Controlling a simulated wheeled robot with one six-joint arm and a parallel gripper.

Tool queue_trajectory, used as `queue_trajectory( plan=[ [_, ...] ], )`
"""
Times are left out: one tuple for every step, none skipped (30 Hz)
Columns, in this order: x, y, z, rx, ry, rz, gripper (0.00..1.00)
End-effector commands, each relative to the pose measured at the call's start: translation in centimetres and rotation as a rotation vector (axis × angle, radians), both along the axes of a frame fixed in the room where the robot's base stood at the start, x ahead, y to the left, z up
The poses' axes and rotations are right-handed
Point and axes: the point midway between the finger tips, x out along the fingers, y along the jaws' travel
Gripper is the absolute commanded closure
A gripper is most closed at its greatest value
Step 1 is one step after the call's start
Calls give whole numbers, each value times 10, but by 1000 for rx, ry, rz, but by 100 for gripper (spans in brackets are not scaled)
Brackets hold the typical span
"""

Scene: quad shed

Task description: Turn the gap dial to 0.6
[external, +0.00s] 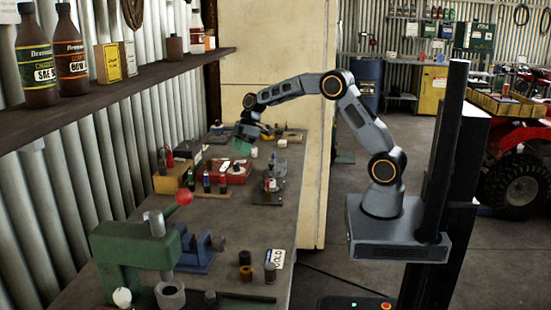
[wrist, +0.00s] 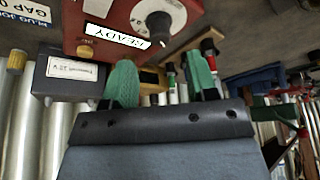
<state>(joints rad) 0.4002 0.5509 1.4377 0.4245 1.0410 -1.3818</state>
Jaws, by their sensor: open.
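A red box (wrist: 100,30) with a pale round dial (wrist: 160,22) and dark knob is at the top of the wrist view. A sign on it reads "READY". The dial's setting cannot be read. The red box (external: 238,171) also shows on the bench in the external view. My gripper (wrist: 162,85) is open, with its green fingertips apart and nothing visible between them; the dial lies beyond the tips. In the external view my gripper (external: 241,147) is low over the bench, behind the red box. A white card (wrist: 12,60), partly cut off, reads "GAP 0".
A dark box (wrist: 70,78) with a white label stands beside the red box. A green press (external: 125,250), a blue vice (external: 195,252) and a shelf with bottles (external: 110,105) are nearer the camera.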

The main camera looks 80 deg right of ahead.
Motion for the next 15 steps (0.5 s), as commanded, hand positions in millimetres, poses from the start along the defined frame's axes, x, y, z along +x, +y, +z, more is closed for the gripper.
queue_trajectory(
  plan=[
    [2,3,-8,1,2,2,47],
    [4,5,-13,2,3,2,47],
    [6,6,-18,0,2,2,47],
    [7,7,-23,0,2,2,47],
    [8,8,-27,0,2,2,47],
    [9,10,-32,-1,2,0,47],
    [10,11,-35,1,2,1,47],
    [11,12,-38,1,2,1,47],
    [12,13,-41,0,1,0,47],
    [13,13,-44,0,1,0,47],
    [14,14,-46,1,1,0,47],
    [14,15,-48,1,1,0,47],
    [15,15,-49,0,0,0,47],
    [15,15,-51,0,0,0,47],
    [15,16,-52,-1,-1,0,47]
  ],
)
